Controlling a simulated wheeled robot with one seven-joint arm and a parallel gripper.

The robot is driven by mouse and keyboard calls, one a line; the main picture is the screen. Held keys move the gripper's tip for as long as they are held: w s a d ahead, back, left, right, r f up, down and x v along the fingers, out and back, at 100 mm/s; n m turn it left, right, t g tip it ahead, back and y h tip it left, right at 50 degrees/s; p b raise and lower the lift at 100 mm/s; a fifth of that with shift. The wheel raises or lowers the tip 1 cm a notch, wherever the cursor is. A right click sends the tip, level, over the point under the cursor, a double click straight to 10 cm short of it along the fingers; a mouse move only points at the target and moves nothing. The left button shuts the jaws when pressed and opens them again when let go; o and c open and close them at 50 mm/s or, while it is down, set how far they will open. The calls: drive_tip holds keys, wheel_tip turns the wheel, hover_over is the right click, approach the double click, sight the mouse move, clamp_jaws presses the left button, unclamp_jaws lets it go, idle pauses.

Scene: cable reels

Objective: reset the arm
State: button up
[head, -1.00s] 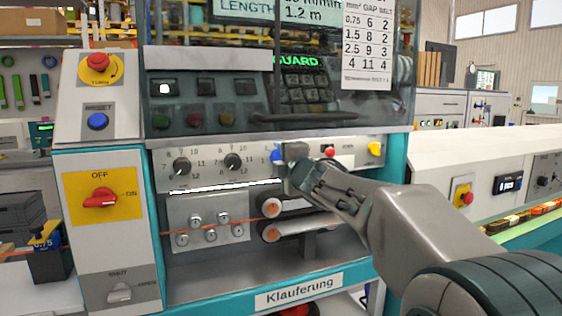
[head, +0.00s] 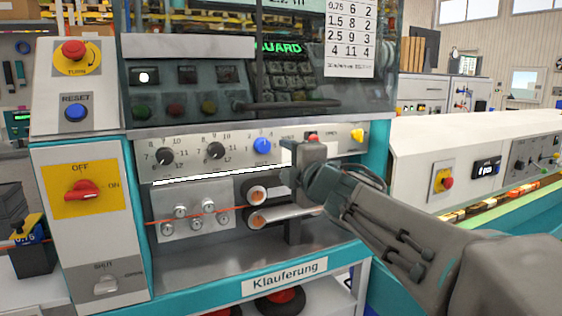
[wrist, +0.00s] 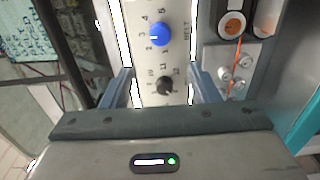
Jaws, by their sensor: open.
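My gripper (head: 296,165) is in front of the machine's control panel, just right of and below the blue knob (head: 262,145). In the wrist view the gripper's two fingers (wrist: 162,84) are apart with nothing held between them. The blue knob (wrist: 159,34) shows ahead of the fingertips, apart from them. A black knob (wrist: 165,86) shows in the gap, on the panel behind. My arm reaches in from the lower right of the head view.
Two rollers (head: 262,193) and an orange wire (head: 190,216) lie below the panel, close to my gripper. A glass guard (head: 200,85) is above. A red OFF/ON switch (head: 83,191) and blue reset button (head: 75,112) are left. A white machine (head: 425,145) stands right.

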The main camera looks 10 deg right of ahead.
drive_tip(key=shift+s+d, duration=0.1)
drive_tip(key=shift+s, duration=0.4)
drive_tip(key=s+d+f+m+g+h+p, duration=0.7)
drive_tip(key=s+d+f+m+p, duration=0.15)
drive_tip(key=m, duration=0.65)
drive_tip(key=s+a+f+m+g+y+p, duration=0.1)
drive_tip(key=s+a+f+m+g+p, duration=0.1)
drive_tip(key=s, duration=0.5)
drive_tip(key=s+a+f+m+g+y+p, duration=0.1)
drive_tip(key=s+a+f+m+g+p, duration=0.2)
drive_tip(key=s, duration=0.5)
wheel_tip(320, 180, down, 4)
drive_tip(key=m+g, duration=0.1)
drive_tip(key=g, duration=0.1)
drive_tip(key=shift+r+g, duration=0.2)
drive_tip(key=shift+g, duration=0.1)
